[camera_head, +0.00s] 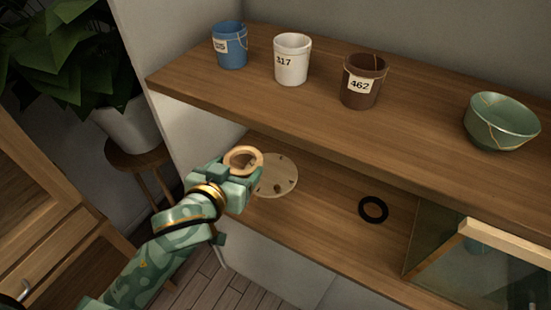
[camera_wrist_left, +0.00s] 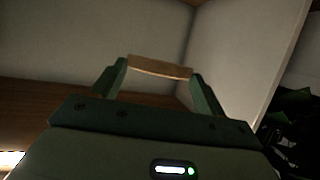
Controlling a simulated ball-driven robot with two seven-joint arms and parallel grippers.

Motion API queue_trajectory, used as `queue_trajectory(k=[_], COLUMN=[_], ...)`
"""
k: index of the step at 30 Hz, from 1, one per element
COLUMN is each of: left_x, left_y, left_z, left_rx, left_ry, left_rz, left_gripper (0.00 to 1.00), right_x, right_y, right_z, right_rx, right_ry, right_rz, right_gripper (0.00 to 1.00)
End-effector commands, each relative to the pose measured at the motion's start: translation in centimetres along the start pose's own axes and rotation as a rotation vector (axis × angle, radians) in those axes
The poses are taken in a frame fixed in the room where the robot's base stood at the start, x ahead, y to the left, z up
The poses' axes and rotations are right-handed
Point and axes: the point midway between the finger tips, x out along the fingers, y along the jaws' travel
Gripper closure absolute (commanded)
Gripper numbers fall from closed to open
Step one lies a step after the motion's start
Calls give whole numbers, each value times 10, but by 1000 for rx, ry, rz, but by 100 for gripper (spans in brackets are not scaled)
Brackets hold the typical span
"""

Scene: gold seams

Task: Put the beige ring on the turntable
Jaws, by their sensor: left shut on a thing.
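My left gripper (camera_head: 241,167) is shut on the beige ring (camera_head: 244,152), which it holds by its outer sides. In the left wrist view the ring (camera_wrist_left: 160,67) shows edge-on between the two fingers (camera_wrist_left: 160,85). The turntable (camera_head: 279,178) is a pale round disc with small dark marks on the lower shelf. In the head view the gripper and ring overlap its left part and hide some of it. The ring appears to be above the shelf, not lying on the disc. My right gripper is not in view.
A black ring (camera_head: 373,209) lies on the lower shelf (camera_head: 330,225), near a glass case (camera_head: 430,250). A wall (camera_head: 185,135) closes the left end.

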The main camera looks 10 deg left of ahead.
Motion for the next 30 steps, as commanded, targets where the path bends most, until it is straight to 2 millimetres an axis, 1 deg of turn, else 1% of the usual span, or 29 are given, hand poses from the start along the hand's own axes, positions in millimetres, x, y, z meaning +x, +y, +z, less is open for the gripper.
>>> queue_trajectory(k=[1,3,4,6,8,11,18,21,25,30], left_x=[9,20,24,33,40,57,131,156,176,186], left_y=[10,24,29,41,45,41,17,11,5,3], left_z=[15,32,38,45,42,42,49,64,74,76], left_rx=[10,30,38,58,71,80,79,75,75,74], left_ry=[-6,-4,-3,2,8,6,3,-1,1,4], left_rz=[29,77,98,146,176,186,186,186,186,187], left_gripper=[49,49,49,49,49,49,49,49,49,49], right_x=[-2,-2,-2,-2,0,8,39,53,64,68], right_y=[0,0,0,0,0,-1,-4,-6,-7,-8], right_z=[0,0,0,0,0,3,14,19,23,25], right_rx=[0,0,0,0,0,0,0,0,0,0], right_ry=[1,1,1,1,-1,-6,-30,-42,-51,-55], right_rz=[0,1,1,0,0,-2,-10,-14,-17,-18], right_gripper=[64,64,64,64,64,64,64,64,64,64])
